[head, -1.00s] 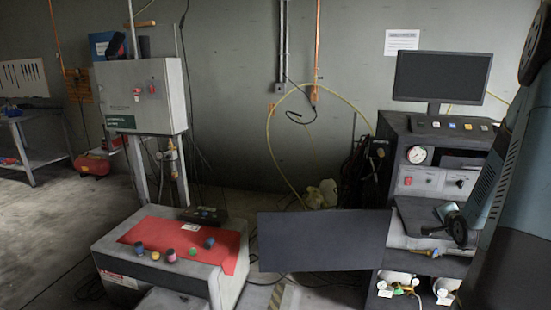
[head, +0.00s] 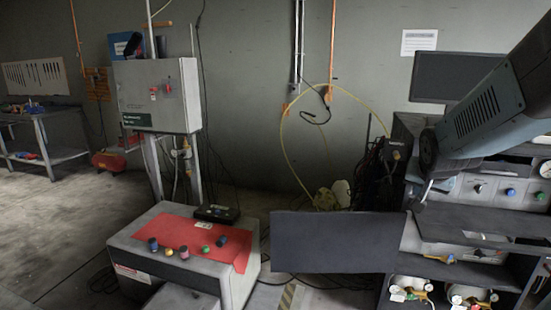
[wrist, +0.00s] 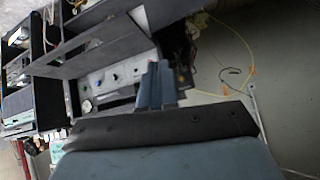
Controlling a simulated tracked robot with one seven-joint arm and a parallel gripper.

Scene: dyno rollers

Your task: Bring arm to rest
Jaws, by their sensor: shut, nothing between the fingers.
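My gripper (wrist: 155,85) shows in the wrist view, its two blue-grey fingers together with nothing between them. It is in the air in front of the instrument rack (wrist: 95,60), and no contact shows. In the head view my arm crosses the upper right, in front of the monitor (head: 441,78) and the right part of the rack.
A dark flat panel (head: 335,242) stands left of the rack's shelves (head: 470,225). A roller unit with a red top (head: 180,232) bears several small coloured pieces. A control cabinet (head: 155,95) stands behind it. The floor at left (head: 60,220) is clear.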

